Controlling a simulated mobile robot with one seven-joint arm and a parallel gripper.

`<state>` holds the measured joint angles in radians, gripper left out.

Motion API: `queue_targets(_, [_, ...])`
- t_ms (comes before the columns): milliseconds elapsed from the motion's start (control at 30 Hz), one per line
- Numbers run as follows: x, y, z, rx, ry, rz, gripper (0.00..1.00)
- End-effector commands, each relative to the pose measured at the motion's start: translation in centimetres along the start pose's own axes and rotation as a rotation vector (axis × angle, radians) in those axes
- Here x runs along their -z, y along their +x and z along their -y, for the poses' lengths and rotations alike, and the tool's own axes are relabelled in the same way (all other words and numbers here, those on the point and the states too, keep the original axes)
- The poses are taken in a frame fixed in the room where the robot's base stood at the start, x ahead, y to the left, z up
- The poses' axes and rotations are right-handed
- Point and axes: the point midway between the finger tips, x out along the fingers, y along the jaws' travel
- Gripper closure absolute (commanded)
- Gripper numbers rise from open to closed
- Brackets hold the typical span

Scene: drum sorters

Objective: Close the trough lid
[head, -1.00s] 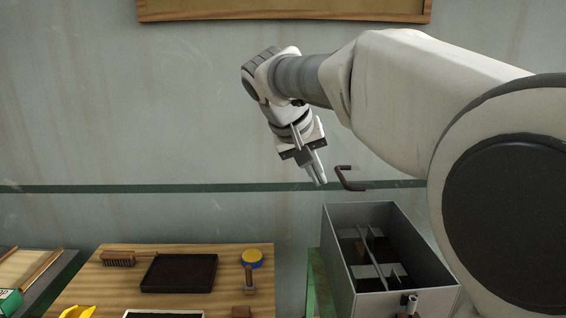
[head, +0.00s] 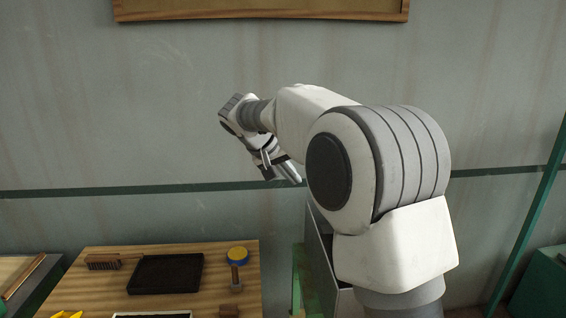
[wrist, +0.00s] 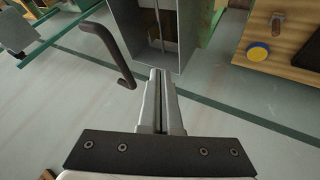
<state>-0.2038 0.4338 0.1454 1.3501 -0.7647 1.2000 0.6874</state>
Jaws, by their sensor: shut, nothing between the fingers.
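The grey metal trough (head: 319,262) is mostly hidden behind my arm in the head view; only its left wall shows. In the wrist view the trough (wrist: 124,30) is at the top centre, its top open, with a thin divider inside. A dark brown bent handle (wrist: 106,51) stands out left of my fingers, apart from them; I cannot make out the lid panel. My gripper (head: 294,179) is shut and empty, above the trough's far end by the wall. In the wrist view my gripper (wrist: 161,73) points at the trough's near edge; contact is unclear.
A green rail (head: 130,190) runs along the back wall. A green post (head: 533,215) stands at the right.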

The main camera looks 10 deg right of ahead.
Motion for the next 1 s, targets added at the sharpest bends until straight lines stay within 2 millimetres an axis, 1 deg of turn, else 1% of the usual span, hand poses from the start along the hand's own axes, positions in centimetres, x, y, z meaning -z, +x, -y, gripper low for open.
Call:
queue_targets(33, [0.0, 1.0, -0.1, 0.000, 0.000, 0.004, 1.00])
queue_targets(133, [0.2, 1.3, -1.9, 0.000, 0.003, 0.001, 1.00])
queue_targets(300, [0.3, 2.0, -3.4, 0.001, 0.002, 0.000, 1.00])
queue_targets(433, [0.3, 2.2, -3.7, 0.001, 0.000, 0.000, 1.00])
queue_targets(833, [0.3, 2.3, -3.8, 0.004, 0.002, 0.001, 1.00])
queue_targets(1000, [0.4, 2.4, -4.4, 0.028, 0.016, 0.007, 1.00])
